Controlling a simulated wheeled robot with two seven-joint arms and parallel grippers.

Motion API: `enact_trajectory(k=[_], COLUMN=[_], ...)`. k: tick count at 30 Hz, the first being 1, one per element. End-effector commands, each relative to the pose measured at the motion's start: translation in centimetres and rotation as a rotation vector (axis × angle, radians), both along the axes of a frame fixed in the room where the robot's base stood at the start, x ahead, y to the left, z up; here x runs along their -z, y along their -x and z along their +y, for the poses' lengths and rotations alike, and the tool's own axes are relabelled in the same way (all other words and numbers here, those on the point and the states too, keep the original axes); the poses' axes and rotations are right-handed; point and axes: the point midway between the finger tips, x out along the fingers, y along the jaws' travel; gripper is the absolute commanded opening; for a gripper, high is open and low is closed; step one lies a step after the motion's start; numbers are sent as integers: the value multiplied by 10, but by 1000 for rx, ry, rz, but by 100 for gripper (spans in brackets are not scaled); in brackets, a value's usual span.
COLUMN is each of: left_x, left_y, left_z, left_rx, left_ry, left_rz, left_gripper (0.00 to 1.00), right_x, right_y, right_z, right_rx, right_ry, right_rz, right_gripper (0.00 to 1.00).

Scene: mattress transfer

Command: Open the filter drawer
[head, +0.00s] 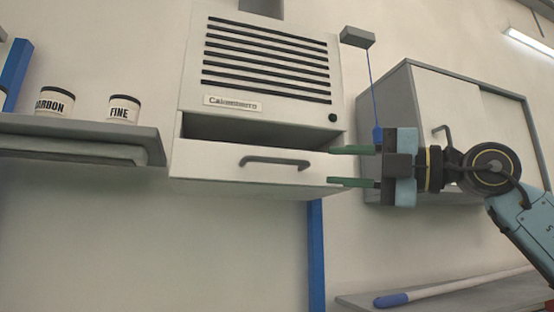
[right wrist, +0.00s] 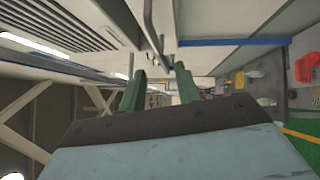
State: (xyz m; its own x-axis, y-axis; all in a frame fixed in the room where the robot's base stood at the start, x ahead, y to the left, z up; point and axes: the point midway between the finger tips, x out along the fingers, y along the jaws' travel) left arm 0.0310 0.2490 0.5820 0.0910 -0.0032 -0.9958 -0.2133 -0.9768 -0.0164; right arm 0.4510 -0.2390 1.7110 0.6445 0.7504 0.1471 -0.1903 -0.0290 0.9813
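The white filter drawer (head: 215,166) is in the lower part of the vented cabinet (head: 190,75). It stands partly open, with a dark gap showing above its front. Its dark bar handle (head: 275,161) is on the drawer front, with nothing gripping it. My right gripper (head: 331,166) is at the right end of the drawer front, to the right of the handle. Its green fingers are apart, and I see nothing held between them. The fingers also show apart in the right wrist view (right wrist: 160,85). I cannot tell whether they touch the drawer. My left gripper is not in view.
A grey shelf (head: 75,128) at left holds a jar marked CARBON (head: 55,102) and one marked FINE (head: 124,109). A grey wall cabinet (head: 410,110) is behind my right gripper. A blue pull cord (head: 371,85) hangs close above it. A blue-tipped pole (head: 450,287) lies below.

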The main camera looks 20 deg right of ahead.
Motion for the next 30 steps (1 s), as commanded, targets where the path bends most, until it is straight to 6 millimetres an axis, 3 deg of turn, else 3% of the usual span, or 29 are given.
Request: enact_trajectory(k=[5, 21, 30], left_x=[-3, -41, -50], left_y=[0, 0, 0], left_z=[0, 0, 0], left_rx=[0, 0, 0], left_ry=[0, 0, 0], left_rz=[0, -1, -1], left_gripper=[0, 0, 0], right_x=[-8, -24, -25], right_y=[0, -67, -85], right_z=[-5, 70, 89], right_rx=[36, 32, 33], right_ry=[16, 14, 14], right_rz=[9, 8, 8], right_gripper=[33, 33, 33])
